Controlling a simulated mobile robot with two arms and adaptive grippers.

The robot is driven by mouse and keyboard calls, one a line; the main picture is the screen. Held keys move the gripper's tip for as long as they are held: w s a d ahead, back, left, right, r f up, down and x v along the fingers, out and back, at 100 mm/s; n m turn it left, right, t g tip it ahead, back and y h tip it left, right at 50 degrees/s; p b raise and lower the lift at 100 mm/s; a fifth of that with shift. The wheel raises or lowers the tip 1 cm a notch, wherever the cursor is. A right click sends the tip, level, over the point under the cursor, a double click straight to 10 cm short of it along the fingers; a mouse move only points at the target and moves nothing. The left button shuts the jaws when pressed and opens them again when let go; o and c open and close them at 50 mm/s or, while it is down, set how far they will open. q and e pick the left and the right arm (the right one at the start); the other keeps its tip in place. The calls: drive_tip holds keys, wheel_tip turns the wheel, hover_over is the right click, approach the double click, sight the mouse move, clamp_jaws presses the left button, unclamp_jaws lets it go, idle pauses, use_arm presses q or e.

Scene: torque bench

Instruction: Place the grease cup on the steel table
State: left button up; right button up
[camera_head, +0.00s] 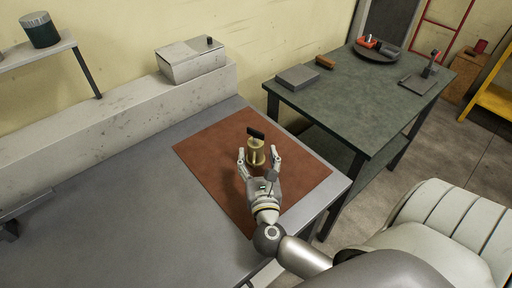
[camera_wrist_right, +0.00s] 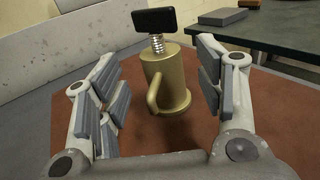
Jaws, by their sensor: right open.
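A brass cup (camera_head: 255,156) with a side handle, a spring and a black top piece stands on the red-brown mat (camera_head: 205,151); I take it for the grease cup. My right gripper (camera_head: 260,158) is open, its fingers on either side of the cup. In the right wrist view the cup (camera_wrist_right: 167,82) shows between the open fingers (camera_wrist_right: 163,85), with a gap on both sides. The mat lies on a grey-topped bench (camera_head: 110,205). A second table (camera_head: 350,100) with a dark grey-green top stands at the right; I cannot tell which is the steel table. My left gripper is not in view.
The second table holds a grey block (camera_head: 297,77), a dark round tray (camera_head: 377,52) with small items, and a flat plate (camera_head: 417,84). Its middle is clear. A grey box (camera_head: 191,62) sits on the ledge behind the bench. A padded seat (camera_head: 450,220) is at lower right.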

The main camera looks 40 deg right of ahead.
drive_tip(key=b+v, duration=0.1)
drive_tip(key=v, duration=0.4)
drive_tip(key=shift+f, duration=0.1)
drive_tip(key=shift+s+a, duration=0.3)
drive_tip(key=shift+s, duration=0.2)
drive_tip(key=shift+r, duration=0.2)
